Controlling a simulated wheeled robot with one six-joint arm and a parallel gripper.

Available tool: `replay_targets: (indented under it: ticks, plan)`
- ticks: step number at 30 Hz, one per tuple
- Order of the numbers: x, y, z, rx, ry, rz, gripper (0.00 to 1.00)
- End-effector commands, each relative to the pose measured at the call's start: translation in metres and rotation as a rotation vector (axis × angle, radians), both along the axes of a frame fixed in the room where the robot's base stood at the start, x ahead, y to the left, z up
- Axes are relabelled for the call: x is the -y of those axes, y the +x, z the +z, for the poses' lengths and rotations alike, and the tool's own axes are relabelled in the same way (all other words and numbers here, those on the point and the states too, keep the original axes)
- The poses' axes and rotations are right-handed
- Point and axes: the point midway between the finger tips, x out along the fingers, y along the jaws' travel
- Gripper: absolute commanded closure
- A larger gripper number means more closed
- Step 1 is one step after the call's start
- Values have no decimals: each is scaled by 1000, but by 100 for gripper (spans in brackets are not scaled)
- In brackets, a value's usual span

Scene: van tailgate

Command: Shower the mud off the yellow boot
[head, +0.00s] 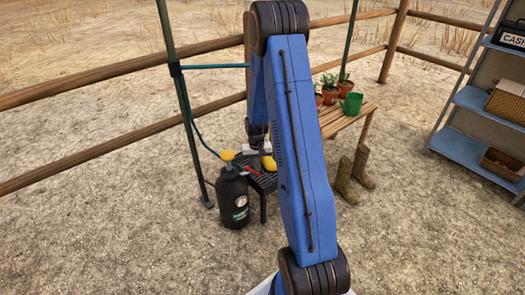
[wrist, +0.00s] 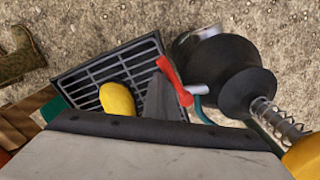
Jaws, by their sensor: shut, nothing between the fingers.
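The yellow boot (head: 268,163) is on the black slatted stand (head: 263,183), partly hidden by my arm. In the wrist view only a rounded yellow part of the boot (wrist: 117,100) shows over the grate (wrist: 88,77); mud on it cannot be made out. My gripper (head: 258,149) is shut and empty, close above the stand beside the boot. A red lever-like part (wrist: 172,78) lies near the grate's edge in the wrist view; it also shows as a small red piece in the head view (head: 250,170).
A black pressure sprayer (head: 233,200) with a yellow top stands left of the stand. A green post (head: 180,90) carries a teal pipe (head: 215,66) and hose. Brown boots (head: 345,181), a plant bench (head: 345,121) and shelves (head: 470,105) are to the right. Front ground is clear.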

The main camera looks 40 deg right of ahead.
Motion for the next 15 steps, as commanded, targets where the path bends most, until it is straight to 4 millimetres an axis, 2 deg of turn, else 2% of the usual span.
replay_targets:
  ticks: [3,7,15]
  plan:
    - [-8,-3,0,-1,0,1,100]
    - [-6,-2,4,0,0,0,100]
    - [-2,-1,29,3,-1,0,100]
